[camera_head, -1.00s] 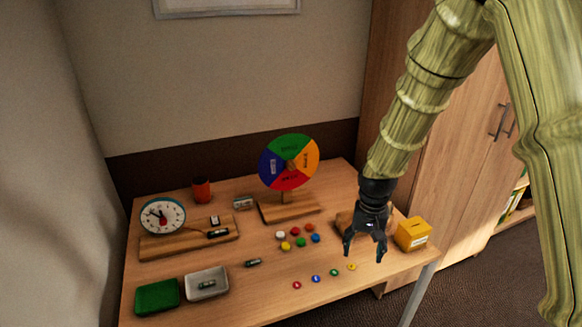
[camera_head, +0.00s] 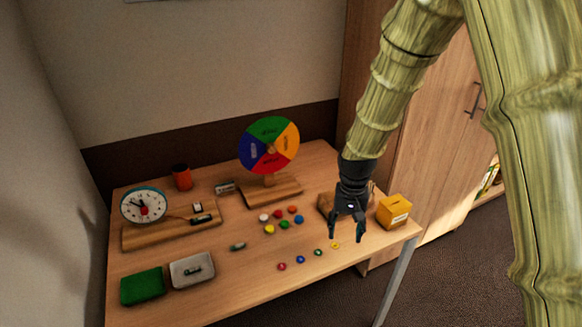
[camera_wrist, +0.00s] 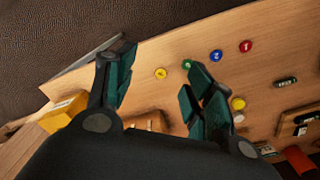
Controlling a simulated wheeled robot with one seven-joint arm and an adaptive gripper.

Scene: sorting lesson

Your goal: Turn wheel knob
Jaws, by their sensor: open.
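The colour wheel (camera_head: 254,160) stands upright on a wooden base (camera_head: 277,193) at the back middle of the table, with green, orange, red and blue sectors. A small knob (camera_head: 271,150) shows at its centre. My gripper (camera_head: 347,232) hangs open and empty, fingers down, to the right of and nearer than the wheel. In the wrist view my gripper (camera_wrist: 160,85) shows its two fingers spread apart above the table. I do not make out the wheel in the wrist view.
Several coloured discs (camera_head: 284,225) lie left of my gripper, with numbered counters (camera_head: 301,259) nearer the front edge. A yellow box (camera_head: 394,211) stands to the right.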

